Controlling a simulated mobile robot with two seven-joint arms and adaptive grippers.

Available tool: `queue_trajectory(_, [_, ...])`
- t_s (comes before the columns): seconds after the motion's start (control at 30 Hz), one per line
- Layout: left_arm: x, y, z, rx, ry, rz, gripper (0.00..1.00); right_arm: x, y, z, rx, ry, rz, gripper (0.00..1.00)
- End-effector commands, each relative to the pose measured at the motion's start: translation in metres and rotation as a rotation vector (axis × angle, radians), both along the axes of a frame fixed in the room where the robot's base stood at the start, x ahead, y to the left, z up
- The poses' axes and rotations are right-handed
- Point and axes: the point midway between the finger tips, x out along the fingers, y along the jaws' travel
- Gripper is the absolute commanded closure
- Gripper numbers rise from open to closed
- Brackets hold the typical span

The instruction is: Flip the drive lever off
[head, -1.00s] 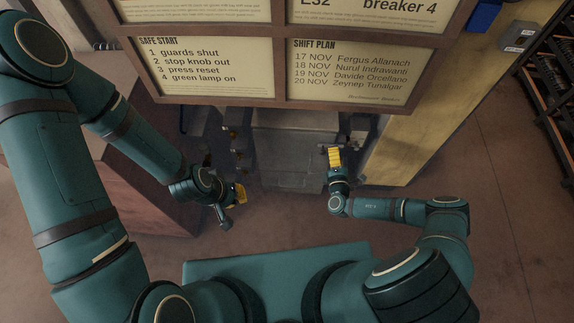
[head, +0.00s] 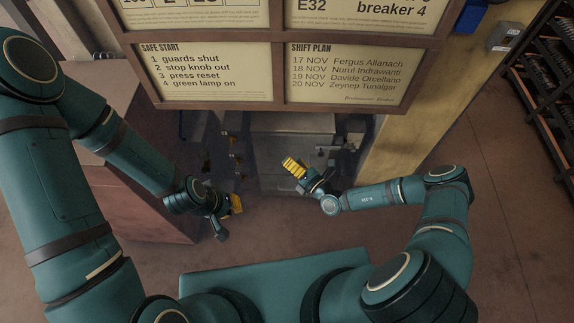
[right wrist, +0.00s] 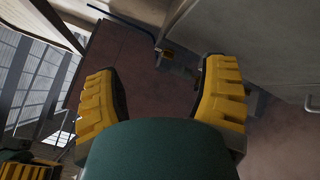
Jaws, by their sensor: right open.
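My right gripper (head: 293,166) is in front of the grey cabinet (head: 290,124), below the sign board. In the right wrist view its two yellow-padded fingers (right wrist: 158,76) are spread wide with nothing between them. My left gripper (head: 237,204) hangs beside the brown cabinet at the left; its fingers are too small to read. I cannot pick out the drive lever for certain. A small handle-like part (head: 327,148) shows beside the right gripper.
A framed sign board (head: 280,107) hangs across the top and hides what is behind it. A brown cabinet (head: 135,210) stands at the left, a yellowish panel (head: 425,120) at the right. A dark rack (head: 550,90) is far right. The floor (head: 480,240) at right is clear.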

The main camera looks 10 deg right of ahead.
Motion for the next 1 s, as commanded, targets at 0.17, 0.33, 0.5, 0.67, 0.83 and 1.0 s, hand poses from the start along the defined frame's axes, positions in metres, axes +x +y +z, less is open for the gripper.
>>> queue_trajectory(0.17, [0.000, 0.000, 0.001, 0.000, 0.000, 0.000, 1.00, -0.007, 0.013, 0.006, -0.038, -0.018, 0.074, 0.28])
queue_trajectory(0.33, [0.000, 0.000, 0.001, 0.000, 0.000, 0.000, 1.00, -0.010, 0.018, 0.007, -0.053, -0.023, 0.099, 0.28])
queue_trajectory(0.5, [0.000, 0.000, 0.001, 0.000, 0.000, 0.000, 1.00, -0.010, 0.018, 0.007, -0.053, -0.024, 0.101, 0.28])
queue_trajectory(0.67, [0.000, 0.000, 0.001, 0.000, 0.000, 0.000, 1.00, -0.010, 0.018, 0.007, -0.052, -0.023, 0.101, 0.28])
queue_trajectory(0.83, [0.000, 0.000, 0.001, 0.000, 0.000, 0.000, 1.00, -0.010, 0.018, 0.007, -0.052, -0.023, 0.099, 0.28])
queue_trajectory(1.0, [-0.008, -0.001, 0.001, -0.004, 0.018, -0.004, 1.00, -0.017, 0.030, 0.012, -0.089, -0.042, 0.170, 0.28])
